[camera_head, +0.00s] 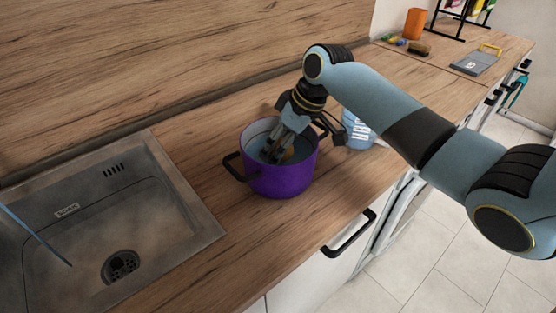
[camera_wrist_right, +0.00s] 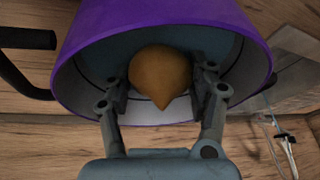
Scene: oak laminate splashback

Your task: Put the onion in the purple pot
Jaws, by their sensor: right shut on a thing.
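The purple pot (camera_head: 280,182) stands on the wooden counter, with a black handle at its left. My right gripper (camera_head: 272,152) reaches down into the pot from above. It is shut on the brown onion (camera_wrist_right: 160,75), which lies between its two fingers inside the pot opening. In the head view only a small part of the onion (camera_head: 289,153) shows behind the fingers. The purple pot wall also shows in the right wrist view (camera_wrist_right: 170,14). Whether the onion touches the pot floor cannot be told. My left gripper is not in view.
A metal sink (camera_head: 75,215) is set into the counter at the left. A blue-and-white container (camera_head: 357,132) stands right of the pot. An orange cup (camera_head: 414,24), small items and a grey board (camera_head: 476,62) are at the far right. Counter before the pot is clear.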

